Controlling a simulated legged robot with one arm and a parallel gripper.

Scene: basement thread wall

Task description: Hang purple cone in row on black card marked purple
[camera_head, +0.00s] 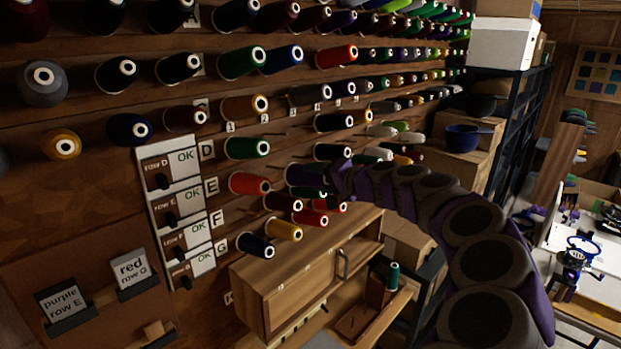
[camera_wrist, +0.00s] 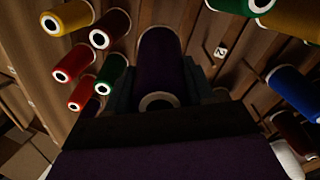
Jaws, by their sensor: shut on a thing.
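A black card (camera_head: 62,303) reading "purple row E" stands in a holder at the lower left of the head view. The row letter E (camera_head: 211,186) is on the thread wall, with a red cone (camera_head: 250,184) just right of it. My gripper (camera_head: 335,180) is at the wall to the right of that red cone. In the wrist view my gripper (camera_wrist: 158,88) is shut on a dark purple cone (camera_wrist: 160,55), its base ring facing me. The cone also shows partly in the head view (camera_head: 300,174). Its peg is hidden, so I cannot tell whether it is on one.
Several cones surround the gripper, including a yellow cone (camera_head: 284,229) and a green cone (camera_wrist: 110,72). A wooden cabinet (camera_head: 300,275) stands below. A second card (camera_head: 131,268) reads "red row G". A panel (camera_head: 175,215) shows several OK labels. Shelving (camera_head: 515,110) stands right.

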